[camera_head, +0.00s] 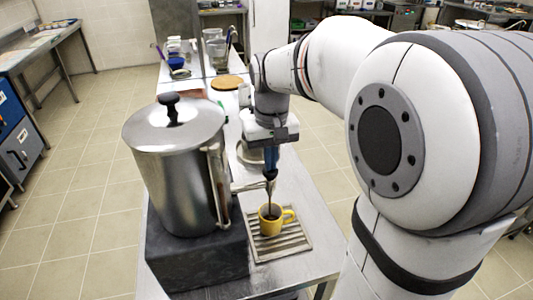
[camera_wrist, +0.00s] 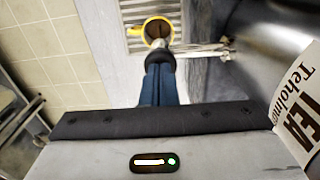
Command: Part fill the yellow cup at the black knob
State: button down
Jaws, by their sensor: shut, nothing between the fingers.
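The yellow cup (camera_head: 263,227) stands upright on a slatted metal drip tray (camera_head: 296,246), handle to the right. It holds dark liquid, and a thin dark stream runs down into it from the spout. The cup (camera_wrist: 145,31) also shows at the top of the wrist view. A metal tap pipe (camera_head: 246,186) reaches right from the steel stockpot (camera_head: 170,165). My gripper (camera_head: 270,179) points down at the tap's end, above the cup, with its blue fingers shut. In the wrist view, a black piece (camera_wrist: 160,66) at the fingertips looks like the knob; the fingers partly hide it.
The stockpot stands on a dark block (camera_head: 196,262) left of the tray, its lid on. A printed label (camera_wrist: 301,105) is on the pot. Glass jars (camera_head: 215,50), a blue bowl (camera_head: 176,63) and a round wooden board (camera_head: 227,82) stand farther back on the counter.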

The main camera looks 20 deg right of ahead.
jog(key=shift+s+f, duration=0.15)
jog(key=shift+f, duration=0.1)
dwell(0.7)
jog(key=shift+r, duration=0.25)
notch_tip(320, 180, up, 14)
jog(key=p, duration=0.2)
jog(key=s+f+t, duration=0.3)
jog(key=s+f, duration=1.1)
jog(key=shift+s+a+f, duration=0.15)
jog(key=shift+a, duration=0.15)
dwell(1.0)
